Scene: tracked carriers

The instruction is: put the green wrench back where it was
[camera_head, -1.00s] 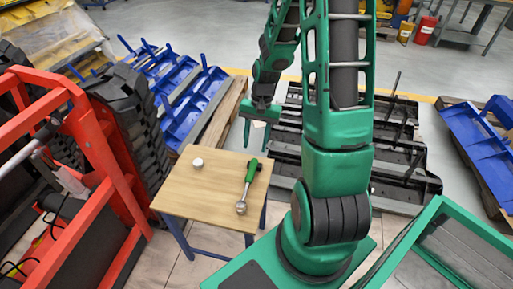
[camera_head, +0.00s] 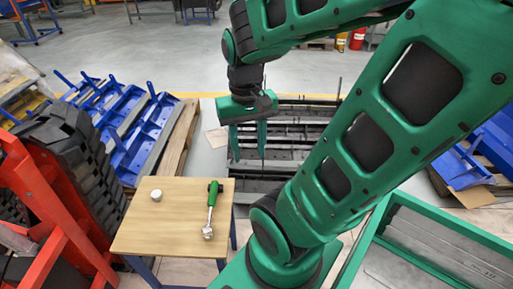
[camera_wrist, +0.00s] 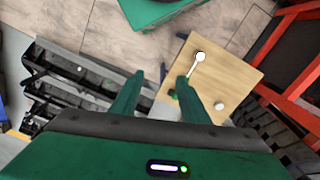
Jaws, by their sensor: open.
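The green wrench (camera_head: 211,208) lies on a small wooden table (camera_head: 142,236), with its green handle toward the far edge and its metal head toward the near edge. In the wrist view its metal part (camera_wrist: 194,66) shows on the table, and its handle is partly hidden by a finger. My gripper (camera_head: 249,150) is open and empty, with its fingers pointing down, above and beyond the table's far right corner. Its two green fingers also show spread apart in the wrist view (camera_wrist: 158,95).
A small white cylinder (camera_head: 156,195) stands on the table left of the wrench. A red frame (camera_head: 60,225) and a black track (camera_head: 85,165) are close on the left. Blue parts on a pallet (camera_head: 130,130) and black racks (camera_head: 290,135) lie behind. A green-edged bin (camera_head: 440,235) is at right.

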